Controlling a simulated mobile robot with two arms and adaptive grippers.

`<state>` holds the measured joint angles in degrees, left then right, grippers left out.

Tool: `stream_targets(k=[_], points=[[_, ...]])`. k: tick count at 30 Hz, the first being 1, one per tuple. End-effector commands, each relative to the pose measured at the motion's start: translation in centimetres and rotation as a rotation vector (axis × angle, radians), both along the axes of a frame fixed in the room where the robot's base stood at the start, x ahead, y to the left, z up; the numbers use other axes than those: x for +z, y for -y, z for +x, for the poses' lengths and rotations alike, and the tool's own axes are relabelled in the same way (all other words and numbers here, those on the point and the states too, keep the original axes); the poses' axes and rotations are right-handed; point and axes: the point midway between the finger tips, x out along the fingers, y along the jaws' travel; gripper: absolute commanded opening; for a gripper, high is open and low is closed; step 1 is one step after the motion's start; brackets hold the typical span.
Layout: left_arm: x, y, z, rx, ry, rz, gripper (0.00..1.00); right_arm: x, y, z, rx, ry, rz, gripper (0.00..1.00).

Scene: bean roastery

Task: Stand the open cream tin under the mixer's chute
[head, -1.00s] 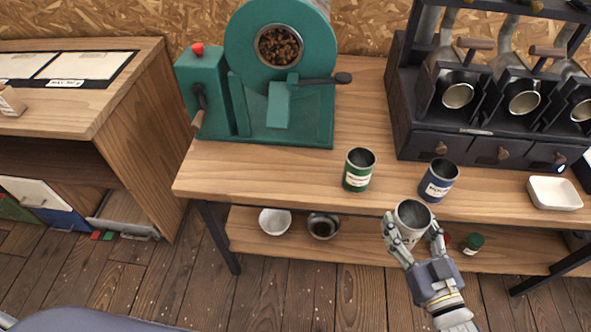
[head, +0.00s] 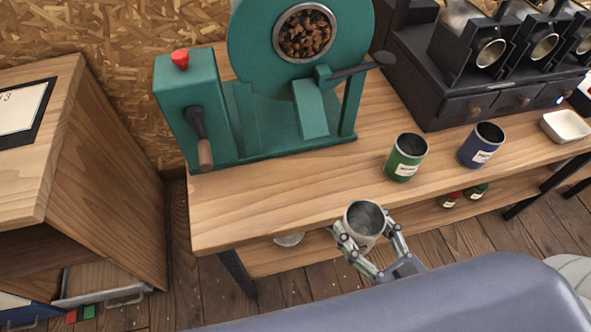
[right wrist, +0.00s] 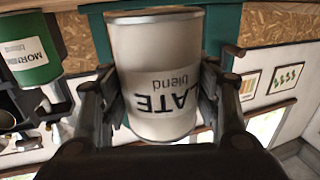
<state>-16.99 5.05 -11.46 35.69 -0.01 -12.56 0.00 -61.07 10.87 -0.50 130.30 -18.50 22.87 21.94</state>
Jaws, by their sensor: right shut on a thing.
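The open cream tin (head: 365,222) is upright in my right gripper (head: 368,240), at the front edge of the wooden bench in the head view. My right gripper is shut around its sides. In the right wrist view the cream tin (right wrist: 160,75) fills the middle, with "LATE blend" upside down on its label. The teal mixer (head: 290,80) stands at the back of the bench, with beans behind its round window. Its sloping chute (head: 311,108) points down at the front, left of and beyond the tin. My left gripper is not in view.
A green tin (head: 405,158) and a blue tin (head: 481,146) stand open on the bench to the right. A white dish (head: 566,126) is further right, before the dark dispenser rack (head: 450,95). The bench top (head: 270,195) in front of the mixer is clear.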

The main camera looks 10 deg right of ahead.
Motion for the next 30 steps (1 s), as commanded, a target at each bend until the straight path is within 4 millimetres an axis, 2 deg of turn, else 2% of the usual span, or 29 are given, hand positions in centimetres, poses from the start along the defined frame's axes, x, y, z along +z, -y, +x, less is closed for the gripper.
stream_targets(k=[7,15,19,26,30], points=[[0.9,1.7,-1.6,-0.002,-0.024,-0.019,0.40,0.4,-1.5,5.1,0.001,0.008,0.000,0.32],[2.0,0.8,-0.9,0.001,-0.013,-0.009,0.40,0.4,-3.2,10.5,0.001,0.006,0.001,0.32],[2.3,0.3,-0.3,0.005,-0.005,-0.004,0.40,0.3,-3.7,12.2,0.000,0.004,0.000,0.32],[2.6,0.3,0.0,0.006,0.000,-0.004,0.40,0.2,-4.2,13.8,0.001,0.003,0.001,0.32],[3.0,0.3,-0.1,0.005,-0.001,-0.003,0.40,0.3,-4.8,15.8,0.001,0.005,0.000,0.32]])
